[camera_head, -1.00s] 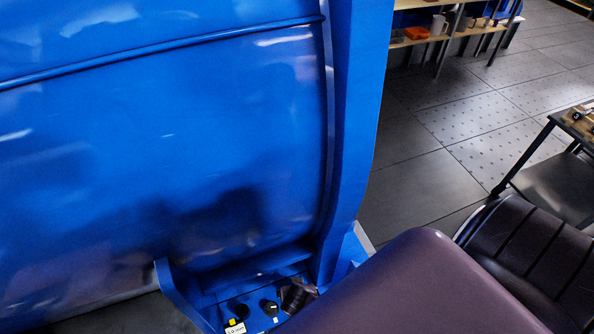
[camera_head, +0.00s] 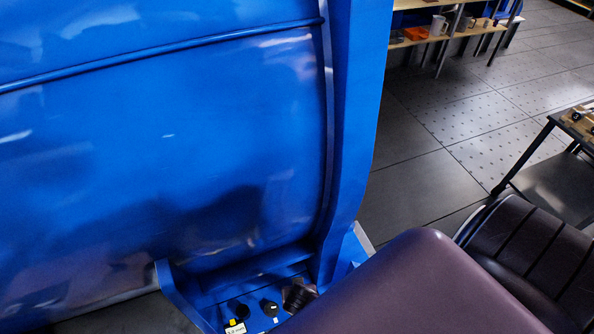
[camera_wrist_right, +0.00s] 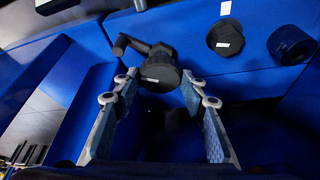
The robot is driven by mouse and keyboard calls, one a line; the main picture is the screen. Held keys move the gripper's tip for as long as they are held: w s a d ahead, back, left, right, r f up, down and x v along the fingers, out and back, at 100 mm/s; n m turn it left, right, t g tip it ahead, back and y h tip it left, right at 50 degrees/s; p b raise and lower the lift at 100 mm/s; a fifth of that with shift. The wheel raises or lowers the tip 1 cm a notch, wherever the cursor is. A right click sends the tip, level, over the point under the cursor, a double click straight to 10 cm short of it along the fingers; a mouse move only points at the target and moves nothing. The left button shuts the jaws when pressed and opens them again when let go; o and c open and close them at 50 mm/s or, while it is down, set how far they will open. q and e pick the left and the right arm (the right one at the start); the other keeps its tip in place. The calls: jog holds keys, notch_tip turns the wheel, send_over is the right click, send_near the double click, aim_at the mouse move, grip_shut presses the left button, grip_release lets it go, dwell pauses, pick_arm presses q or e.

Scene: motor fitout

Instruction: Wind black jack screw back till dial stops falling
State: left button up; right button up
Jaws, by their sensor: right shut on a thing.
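In the right wrist view, the black jack screw (camera_wrist_right: 161,68) has a faceted head with a white mark and a dark arm-like piece at its upper left. My right gripper (camera_wrist_right: 158,82) has its two fingertips on either side of this head and is shut on it. In the head view my right arm hides much of this spot. A small white readout or tag (camera_head: 235,327) with a yellow top shows at the bottom; its text is too small to read surely. My left gripper is in neither view.
A black capped knob (camera_head: 270,308) stands on the blue base beside the big blue motor housing (camera_head: 160,150). In the wrist view, another black hex head (camera_wrist_right: 225,37) and a dark round cap (camera_wrist_right: 292,45) are at the upper right. Open floor (camera_head: 430,185) lies at the right.

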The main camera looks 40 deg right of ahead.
jog(key=n, duration=0.1)
jog(key=n+y+p, duration=0.1)
jog(key=n+p, duration=0.1)
jog(key=shift+d+r+n+t, duration=0.15)
jog(key=shift+d+n+t, duration=0.1)
jog(key=shift+n+t, duration=0.05)
jog(key=n+y+p, duration=0.1)
jog(key=n, duration=0.1)
jog(key=shift+d+n, duration=0.1)
jog(key=shift+n, duration=0.2)
jog(key=shift+n+y, duration=0.5)
jog(key=shift+n, duration=0.3)
jog(key=shift+f+n+y, duration=0.2)
jog(key=shift+n+y, duration=0.2)
jog(key=shift+n, duration=0.8)
jog(key=o, duration=1.2)
jog(key=shift+c, duration=0.2)
jog(key=shift+r, duration=0.1)
